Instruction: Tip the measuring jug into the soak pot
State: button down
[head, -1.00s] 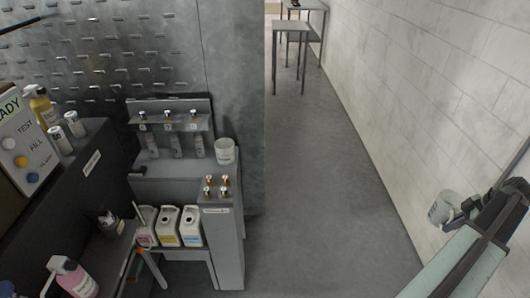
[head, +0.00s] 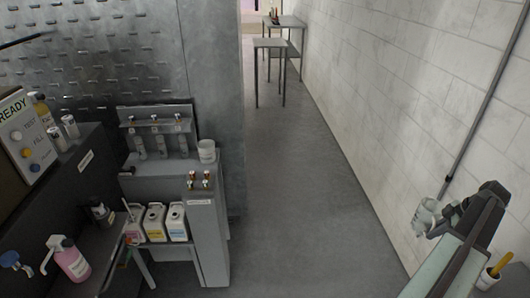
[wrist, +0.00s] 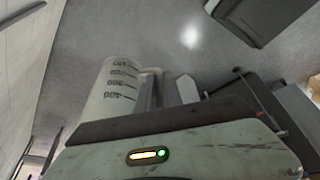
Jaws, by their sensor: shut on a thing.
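The measuring jug (head: 424,216) is whitish and translucent, held out at the right in front of the tiled wall. In the wrist view the measuring jug (wrist: 112,95) shows dark graduation marks and a handle on its right side. My gripper (head: 440,220) is shut on the jug, at its handle side. A pale finger of it shows in the wrist view. The jug's contents cannot be made out.
Three white jugs with coloured labels (head: 154,223) stand on a low shelf. A pink pump bottle (head: 68,262) is at lower left. A small grey table (head: 270,44) stands at the far end. A pot with a yellow-handled tool (head: 490,278) is at lower right. The middle floor is clear.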

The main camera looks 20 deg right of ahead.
aim_at(207, 152)
jog(key=z, duration=0.05)
jog(key=i, duration=0.95)
jog(key=u, duration=1.35)
